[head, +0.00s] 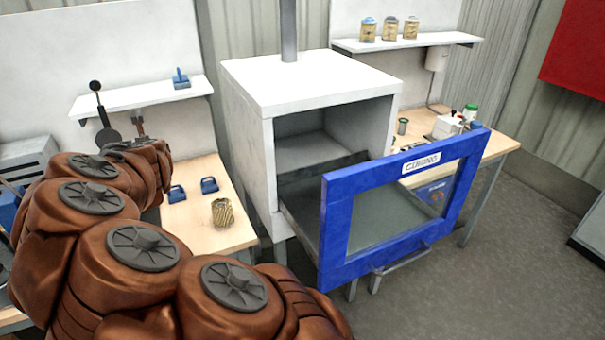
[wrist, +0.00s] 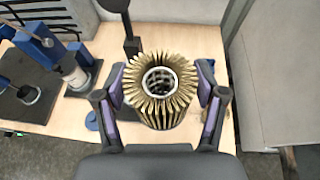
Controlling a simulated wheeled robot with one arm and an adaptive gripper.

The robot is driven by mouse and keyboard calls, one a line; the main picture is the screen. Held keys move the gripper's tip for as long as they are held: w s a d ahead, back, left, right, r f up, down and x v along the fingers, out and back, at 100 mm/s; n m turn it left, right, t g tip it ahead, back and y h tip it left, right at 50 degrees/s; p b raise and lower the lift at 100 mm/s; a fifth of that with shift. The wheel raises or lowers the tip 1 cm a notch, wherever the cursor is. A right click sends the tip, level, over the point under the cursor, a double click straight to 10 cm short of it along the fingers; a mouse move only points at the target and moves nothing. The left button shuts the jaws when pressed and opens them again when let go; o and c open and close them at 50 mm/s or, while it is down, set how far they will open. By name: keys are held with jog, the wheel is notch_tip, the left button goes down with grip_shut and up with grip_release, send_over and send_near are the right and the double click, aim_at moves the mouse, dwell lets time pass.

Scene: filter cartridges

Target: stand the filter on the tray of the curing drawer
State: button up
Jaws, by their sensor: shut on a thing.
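In the wrist view my gripper (wrist: 166,88) is shut on the filter (wrist: 147,112), a gold pleated cylinder with an open grey mesh core. One finger is on each side, and its open end faces the camera. The bench lies below it; the gap between them cannot be judged. In the head view my arm hides the gripper and the held filter. The curing drawer (head: 335,245) has a blue framed front with a window and label. It is pulled out of the white cabinet (head: 250,130). Its dark tray (head: 300,204) shows partly behind the front and looks empty.
A tan ribbed cylinder (head: 223,212) stands on the left bench (head: 205,228), near blue handled pieces (head: 177,194). A blue press (wrist: 45,50) is left of the filter. A right bench (head: 490,147) holds small items. The drawer front juts into the open floor.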

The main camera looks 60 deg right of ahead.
jog(key=s+d+f+m+g+h+b, duration=0.1)
jog(key=s+d+f+m+g+h, duration=0.25)
jog(key=d, duration=0.35)
jog(key=s+d+f+m+g+h+b, duration=0.1)
jog(key=s+d+f+m+g+h, duration=0.15)
jog(key=s+d+m+g, duration=0.4)
jog(key=s+d+f+m+g+b, duration=0.2)
jog(key=s+d+f+m+g, duration=0.2)
jog(key=s, duration=0.2)
jog(key=s+d+f+m+g+b, duration=0.2)
jog(key=s+d+f+m+g, duration=0.15)
jog(key=s, duration=0.35)
jog(key=s+d+r+m+g+y+b, duration=0.15)
jog(key=s+d+m+g+b, duration=0.45)
jog(key=s+d, duration=1.2)
jog(key=shift+n+t+y, duration=0.25)
jog(key=shift+n+t, duration=0.4)
jog(key=shift+t, duration=0.1)
jog(key=shift+s+a+f+b, duration=0.1)
jog(key=shift+f+b, duration=0.85)
jog(key=shift+f, duration=0.05)
jog(key=shift+s+a+f+b, duration=0.15)
jog(key=shift+f+b, duration=0.85)
jog(key=shift+f, duration=0.05)
jog(key=shift+s+a+f+b, duration=0.1)
jog(key=shift+f+b, duration=0.85)
jog(key=shift+f, duration=0.05)
jog(key=shift+w+a+p, duration=0.15)
jog(key=shift+a+p, duration=0.05)
jog(key=shift+p, duration=0.3)
